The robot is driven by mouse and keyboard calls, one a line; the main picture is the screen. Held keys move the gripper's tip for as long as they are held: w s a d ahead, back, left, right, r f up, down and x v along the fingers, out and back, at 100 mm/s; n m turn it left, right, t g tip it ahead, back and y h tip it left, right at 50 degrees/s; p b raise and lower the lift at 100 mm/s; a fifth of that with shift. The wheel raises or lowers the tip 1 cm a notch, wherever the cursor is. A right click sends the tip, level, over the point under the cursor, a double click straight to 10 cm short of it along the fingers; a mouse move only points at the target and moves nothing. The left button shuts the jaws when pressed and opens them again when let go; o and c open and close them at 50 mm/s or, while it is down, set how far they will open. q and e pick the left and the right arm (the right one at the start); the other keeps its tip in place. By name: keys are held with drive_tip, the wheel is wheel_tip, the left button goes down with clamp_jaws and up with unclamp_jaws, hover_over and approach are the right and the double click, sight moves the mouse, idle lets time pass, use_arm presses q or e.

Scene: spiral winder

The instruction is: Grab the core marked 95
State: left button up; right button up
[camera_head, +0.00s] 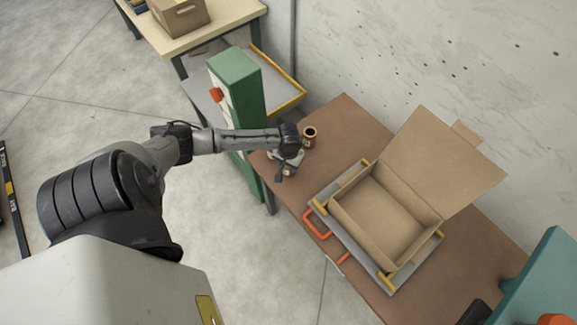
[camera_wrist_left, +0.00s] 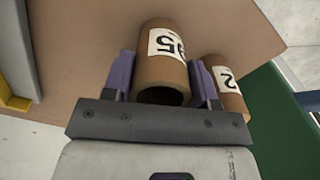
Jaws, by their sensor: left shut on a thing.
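The core marked 95 (camera_wrist_left: 163,65) is a brown cardboard tube with a white label, seen in the left wrist view between my two purple fingers. My left gripper (camera_wrist_left: 163,88) is shut on it, one finger on each side. In the head view my left gripper (camera_head: 288,165) is over the brown table's left end, and its wrist hides much of what it holds. A second brown core with a label showing a 2 (camera_wrist_left: 228,85) is close beside the right finger. In the head view a core with a dark open top (camera_head: 310,137) stands just behind the gripper. My right gripper is not in view.
An open cardboard box (camera_head: 385,215) sits on a grey tray with yellow corners (camera_head: 322,211) on the brown table (camera_head: 480,250). A green machine column (camera_head: 240,90) stands close to my left forearm. A grey wall is behind the table.

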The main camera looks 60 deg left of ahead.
use_arm(q)
drive_tip(key=shift+c, duration=0.7)
